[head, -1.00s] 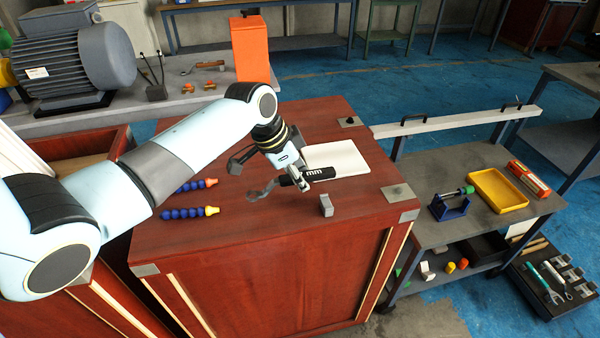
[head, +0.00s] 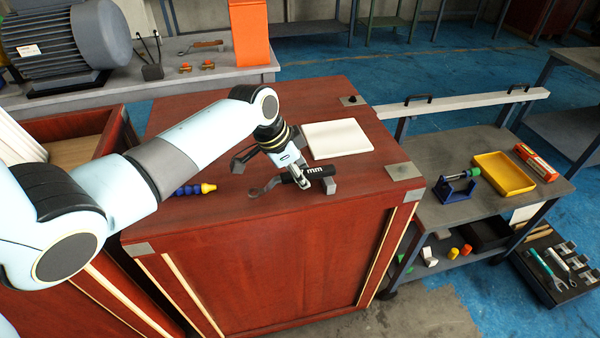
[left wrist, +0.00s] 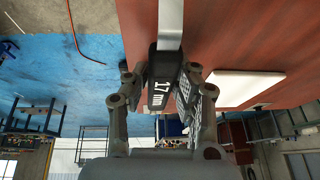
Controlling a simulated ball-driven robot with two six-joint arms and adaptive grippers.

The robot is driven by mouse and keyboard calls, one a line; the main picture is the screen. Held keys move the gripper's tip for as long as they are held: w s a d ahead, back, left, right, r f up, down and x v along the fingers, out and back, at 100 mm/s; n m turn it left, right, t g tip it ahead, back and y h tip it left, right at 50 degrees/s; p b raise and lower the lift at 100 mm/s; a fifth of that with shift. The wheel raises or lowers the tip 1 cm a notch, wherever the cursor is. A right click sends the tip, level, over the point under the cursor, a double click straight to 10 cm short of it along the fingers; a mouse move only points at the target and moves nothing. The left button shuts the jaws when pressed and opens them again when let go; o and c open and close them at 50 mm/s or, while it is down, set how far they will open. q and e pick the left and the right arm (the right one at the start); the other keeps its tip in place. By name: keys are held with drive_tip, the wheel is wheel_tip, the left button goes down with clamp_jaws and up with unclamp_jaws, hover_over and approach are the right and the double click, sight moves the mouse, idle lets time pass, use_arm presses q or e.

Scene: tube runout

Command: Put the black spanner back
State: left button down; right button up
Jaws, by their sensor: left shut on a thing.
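The black spanner (head: 317,171) has a black handle marked in mm and a grey metal head pointing left. My left gripper (head: 302,179) is shut on its handle, over the front part of the red cabinet top (head: 230,215). In the left wrist view the handle (left wrist: 160,92), marked 17 mm, sits between the fingers (left wrist: 158,85). The height of the spanner above the top is hard to judge. A dark tool tray (head: 535,282) with a teal spanner (head: 548,270) and other tools lies low at the right. My right gripper is out of view.
A small grey block (head: 329,186) stands close by the handle's right end. A white pad (head: 337,138) lies behind. A blue hose piece with a yellow tip (head: 195,189) is left. A grey cart (head: 425,168) at right carries a yellow tray (head: 503,174). Bare floor shows in front.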

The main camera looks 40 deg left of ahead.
use_arm(q)
drive_tip(key=shift+f+b, duration=0.7)
drive_tip(key=shift+f, duration=0.3)
drive_tip(key=c, duration=0.5)
unclamp_jaws()
drive_tip(key=shift+c, duration=0.2)
drive_tip(key=shift+p+v, duration=3.05)
drive_tip(key=shift+p, duration=0.5)
